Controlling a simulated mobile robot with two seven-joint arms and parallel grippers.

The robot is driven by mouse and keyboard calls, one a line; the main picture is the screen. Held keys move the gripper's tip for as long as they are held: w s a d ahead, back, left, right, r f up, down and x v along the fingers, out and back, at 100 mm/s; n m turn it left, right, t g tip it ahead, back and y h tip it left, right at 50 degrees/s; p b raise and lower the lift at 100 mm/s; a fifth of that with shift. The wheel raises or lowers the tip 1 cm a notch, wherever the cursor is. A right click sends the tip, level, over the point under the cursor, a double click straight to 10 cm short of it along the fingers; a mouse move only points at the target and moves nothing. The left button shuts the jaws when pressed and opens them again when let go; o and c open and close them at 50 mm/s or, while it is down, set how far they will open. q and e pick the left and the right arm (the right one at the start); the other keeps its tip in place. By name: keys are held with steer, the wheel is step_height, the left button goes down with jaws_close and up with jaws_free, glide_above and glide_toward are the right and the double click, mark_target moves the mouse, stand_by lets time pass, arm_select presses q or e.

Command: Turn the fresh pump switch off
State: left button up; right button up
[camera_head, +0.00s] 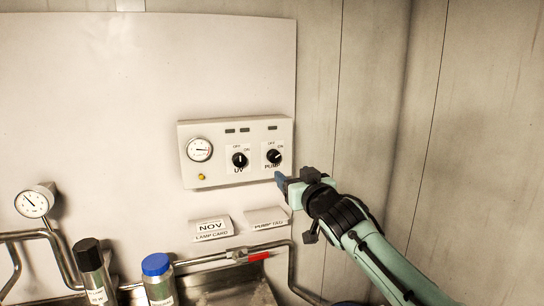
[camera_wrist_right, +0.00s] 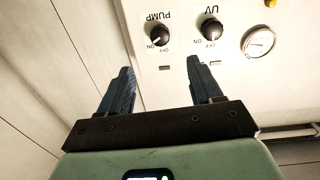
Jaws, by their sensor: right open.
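The pump switch (camera_head: 274,157) is a round black knob labelled PUMP, with OFF and ON marks, at the right of a pale control panel (camera_head: 220,178). Its pointer appears turned toward ON. The knob also shows upside down in the right wrist view (camera_wrist_right: 160,37). My right gripper (camera_head: 281,180) is just below and right of the knob in the head view. In the right wrist view its two blue fingers (camera_wrist_right: 159,67) are apart and empty, with the knob beyond the gap between them, not between the fingertips. My left gripper is not in view.
A UV knob (camera_head: 240,159) and a round gauge (camera_head: 200,149) sit left of the pump knob. Below are a NOV lamp card (camera_head: 210,227), a pump tag card (camera_head: 267,219), and a pipe with a red handle (camera_head: 259,256). Two bottles, black-capped (camera_head: 91,270) and blue-capped (camera_head: 157,280), stand lower left.

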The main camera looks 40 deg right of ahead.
mark_target(275, 157)
steer(key=p+x, duration=0.3)
steer(key=x, duration=0.3)
steer(key=p+x, duration=0.3)
steer(key=x, duration=0.3)
steer(key=shift+w+r, duration=0.1)
steer(key=shift+r, duration=0.1)
steer(key=shift+w+d+f, duration=0.1)
steer(key=shift+w+d, duration=0.05)
steer(key=shift+w, duration=0.15)
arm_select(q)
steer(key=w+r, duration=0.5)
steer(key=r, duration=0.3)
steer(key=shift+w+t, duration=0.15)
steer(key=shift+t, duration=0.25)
arm_select(e)
steer(key=shift+s, duration=0.1)
steer(key=shift+c, duration=0.6)
steer(key=c, duration=0.9)
